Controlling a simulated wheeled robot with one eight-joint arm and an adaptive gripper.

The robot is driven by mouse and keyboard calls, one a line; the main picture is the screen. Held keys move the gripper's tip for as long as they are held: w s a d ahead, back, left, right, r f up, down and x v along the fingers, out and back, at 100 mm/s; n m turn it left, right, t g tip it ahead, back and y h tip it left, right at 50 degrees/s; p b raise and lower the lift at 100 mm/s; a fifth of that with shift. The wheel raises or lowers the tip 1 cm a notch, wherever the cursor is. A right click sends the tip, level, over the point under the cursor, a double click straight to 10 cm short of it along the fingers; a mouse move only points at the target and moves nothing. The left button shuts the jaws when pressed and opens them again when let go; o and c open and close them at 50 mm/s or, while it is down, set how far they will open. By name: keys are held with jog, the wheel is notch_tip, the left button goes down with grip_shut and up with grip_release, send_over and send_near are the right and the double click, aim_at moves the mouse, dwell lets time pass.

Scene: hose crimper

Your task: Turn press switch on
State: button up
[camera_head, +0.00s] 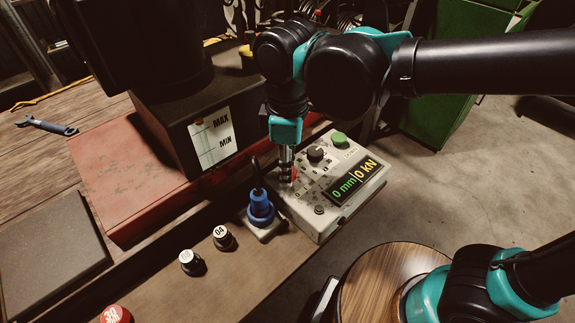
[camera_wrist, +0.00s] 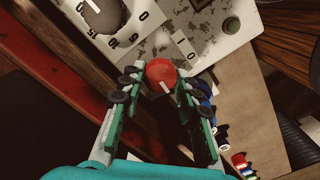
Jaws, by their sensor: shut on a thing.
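The control box (camera_head: 318,223) is a worn off-white panel right of the press. Its red round switch knob (camera_wrist: 160,71) has a short white line on its lower edge. A white label with I and O marks sits just right of the knob in the wrist view. My gripper (camera_wrist: 157,77) points down at the panel, its two fingers shut on the knob from both sides. In the head view my gripper (camera_head: 286,176) hides most of the knob. The lit display (camera_head: 355,181) reads 0 mm and 0 kN.
The panel also bears a dark dial (camera_head: 315,153) and a green button (camera_head: 339,138). A blue plug (camera_head: 260,207) stands close left of the box. The black press (camera_head: 170,120) with its MAX/MIN label is left of my gripper. Numbered caps (camera_head: 223,237) lie in front.

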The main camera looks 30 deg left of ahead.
jog(key=m, duration=0.4)
jog(key=shift+m, duration=1.9)
jog(key=o, duration=1.2)
jog(key=shift+c, duration=0.2)
notch_tip(320, 180, up, 12)
